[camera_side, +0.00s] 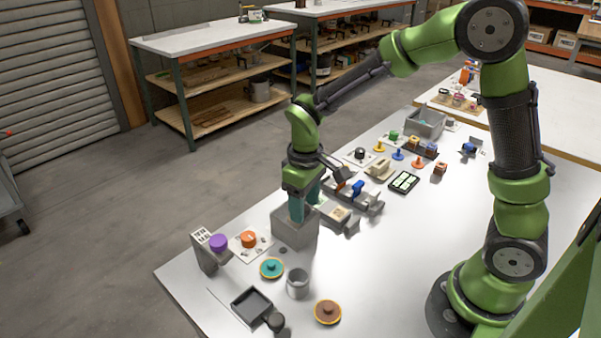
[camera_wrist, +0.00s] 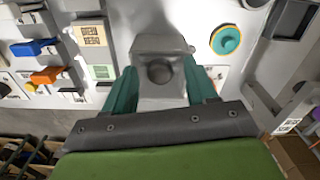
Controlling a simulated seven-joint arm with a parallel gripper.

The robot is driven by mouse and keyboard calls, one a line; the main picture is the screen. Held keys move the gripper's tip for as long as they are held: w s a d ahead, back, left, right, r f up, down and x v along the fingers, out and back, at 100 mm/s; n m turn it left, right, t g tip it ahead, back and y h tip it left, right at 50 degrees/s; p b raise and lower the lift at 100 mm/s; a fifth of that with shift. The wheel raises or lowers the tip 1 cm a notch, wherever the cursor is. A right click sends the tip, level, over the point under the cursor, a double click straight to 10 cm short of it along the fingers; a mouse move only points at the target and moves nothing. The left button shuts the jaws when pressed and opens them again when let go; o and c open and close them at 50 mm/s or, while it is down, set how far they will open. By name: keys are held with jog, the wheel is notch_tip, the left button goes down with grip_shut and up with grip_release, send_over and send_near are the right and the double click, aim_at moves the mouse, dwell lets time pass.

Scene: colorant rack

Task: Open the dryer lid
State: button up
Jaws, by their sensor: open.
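A grey box, which I take to be the dryer (camera_side: 295,239), stands near the left-hand part of the white table in the side view. In the wrist view the dryer (camera_wrist: 160,45) lies below my gripper, with a round dark grey feature (camera_wrist: 160,72) on its top that looks like a lid knob. My gripper (camera_side: 297,214) points down at the top of the box. In the wrist view my gripper (camera_wrist: 162,88) is open, with one teal finger on each side of the round feature. Whether the fingers touch it I cannot tell. The lid's edge is not clear.
A purple round part (camera_side: 218,242) and an orange part (camera_side: 248,239) stand left of the box. A teal disc (camera_side: 271,268), a grey cup (camera_side: 298,283), a dark tray (camera_side: 251,305) and a brown disc (camera_side: 327,312) lie in front. Blue-topped equipment (camera_side: 357,188) stands behind right.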

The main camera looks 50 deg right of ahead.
jog(key=shift+c, duration=0.5)
grip_shut()
jog(key=s, duration=0.8)
jog(key=shift+s, duration=0.2)
jog(key=shift+r, duration=0.1)
jog(key=shift+o, duration=0.5)
grip_release()
